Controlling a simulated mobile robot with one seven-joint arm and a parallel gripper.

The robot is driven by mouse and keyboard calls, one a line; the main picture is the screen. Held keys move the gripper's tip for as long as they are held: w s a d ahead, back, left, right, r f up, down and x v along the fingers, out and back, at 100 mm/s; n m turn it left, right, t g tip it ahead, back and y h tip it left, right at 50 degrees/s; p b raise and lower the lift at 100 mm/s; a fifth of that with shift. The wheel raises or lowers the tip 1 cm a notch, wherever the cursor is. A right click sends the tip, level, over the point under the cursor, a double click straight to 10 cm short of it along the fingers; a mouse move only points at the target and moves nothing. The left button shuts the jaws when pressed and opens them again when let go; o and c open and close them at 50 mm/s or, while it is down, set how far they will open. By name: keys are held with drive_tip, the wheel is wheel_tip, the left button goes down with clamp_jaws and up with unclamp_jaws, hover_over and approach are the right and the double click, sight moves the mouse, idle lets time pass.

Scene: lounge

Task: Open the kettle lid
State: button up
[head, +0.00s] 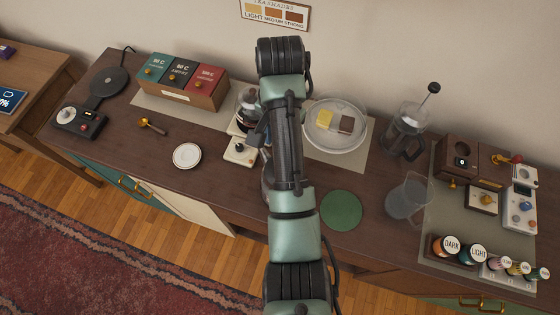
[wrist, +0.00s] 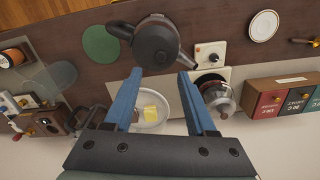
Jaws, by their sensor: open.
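The kettle (wrist: 152,38) is dark grey and round, at the top middle of the wrist view. A stubby part sticks out to its left, and a small knob (wrist: 162,57) shows on the side towards my gripper. I see no gap at the lid, but the dark surface makes its edge hard to read. My gripper (wrist: 161,74) is open, with its two blue fingers apart and nothing held between them. The fingertips point at the near side of the kettle; whether they touch it I cannot tell. In the head view my arm hides nearly all of the kettle and my gripper.
A white switch unit (head: 240,150) and a glass pot of dark liquid (wrist: 216,94) stand close beside the kettle. A clear dish (head: 350,146) holds yellow and brown blocks. A green round mat (head: 341,210) lies bare. A French press (head: 405,130) and glass jug (head: 408,198) stand right.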

wheel_tip(320, 180, down, 9)
drive_tip(key=shift+w+r+p, duration=0.1)
drive_tip(key=shift+p, duration=0.5)
drive_tip(key=shift+c, duration=0.3)
clamp_jaws()
idle(0.8)
